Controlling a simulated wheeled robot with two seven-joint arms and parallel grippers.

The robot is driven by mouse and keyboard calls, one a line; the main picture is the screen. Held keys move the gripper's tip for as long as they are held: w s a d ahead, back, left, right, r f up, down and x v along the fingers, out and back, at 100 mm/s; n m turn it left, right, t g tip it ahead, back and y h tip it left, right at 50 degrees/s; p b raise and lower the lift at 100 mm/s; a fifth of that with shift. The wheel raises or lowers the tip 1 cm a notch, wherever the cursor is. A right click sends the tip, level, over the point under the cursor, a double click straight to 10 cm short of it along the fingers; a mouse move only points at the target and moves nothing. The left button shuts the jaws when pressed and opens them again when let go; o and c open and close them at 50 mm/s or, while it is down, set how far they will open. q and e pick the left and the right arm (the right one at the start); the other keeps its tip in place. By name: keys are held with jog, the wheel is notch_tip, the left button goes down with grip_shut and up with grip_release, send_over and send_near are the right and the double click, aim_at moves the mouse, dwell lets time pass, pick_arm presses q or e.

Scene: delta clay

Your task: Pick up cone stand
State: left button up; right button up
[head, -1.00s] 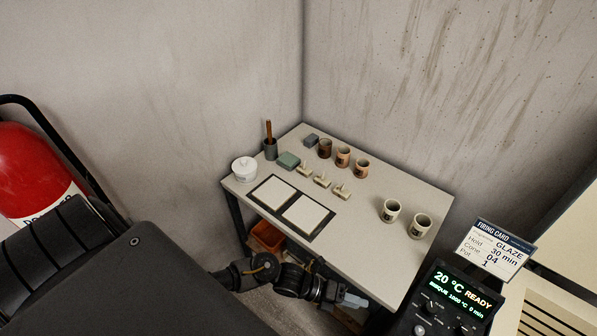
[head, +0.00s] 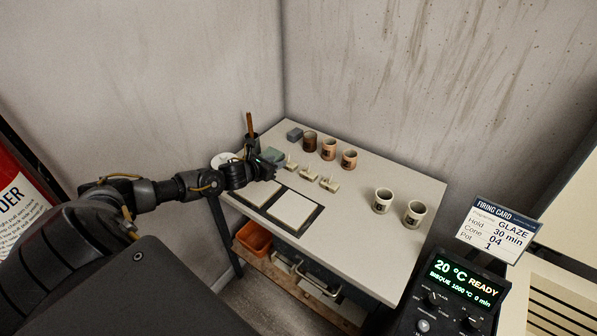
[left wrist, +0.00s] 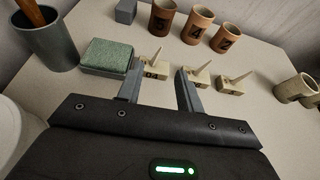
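Three small beige cone stands, each with a slanted cone, sit in a row on the table. In the left wrist view the left stand (left wrist: 152,70) reads "04", the middle one (left wrist: 199,76) and the right one (left wrist: 236,84) have labels too small to read. In the head view they are the left stand (head: 291,166), the middle stand (head: 309,175) and the right stand (head: 330,185). My left gripper (head: 273,168) is open and empty, low over the table just left of the "04" stand, which shows between and beyond its fingertips (left wrist: 160,78). My right gripper is not in view.
A green sponge block (left wrist: 108,55) lies close to the left finger. A grey tool cup (left wrist: 47,40) and a white pot (head: 226,160) stand further left. Several numbered brown cups (head: 329,149) are behind, and two pale cups (head: 383,201) are right. The firing card (head: 502,226) reads cone 04.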

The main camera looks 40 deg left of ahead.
aim_at(288, 156)
pick_arm(q)
jog(key=shift+a+r, duration=0.1)
jog(key=shift+a, duration=0.2)
jog(key=x, duration=0.4)
jog(key=shift+w+d+p, duration=0.1)
jog(key=shift+w+p, duration=0.25)
jog(key=shift+w, duration=0.05)
jog(key=shift+w+f, duration=0.35)
jog(key=shift+w, duration=0.1)
jog(key=shift+w, duration=0.3)
jog(key=shift+p+x, duration=0.5)
jog(key=shift+x, duration=1.7)
grip_shut()
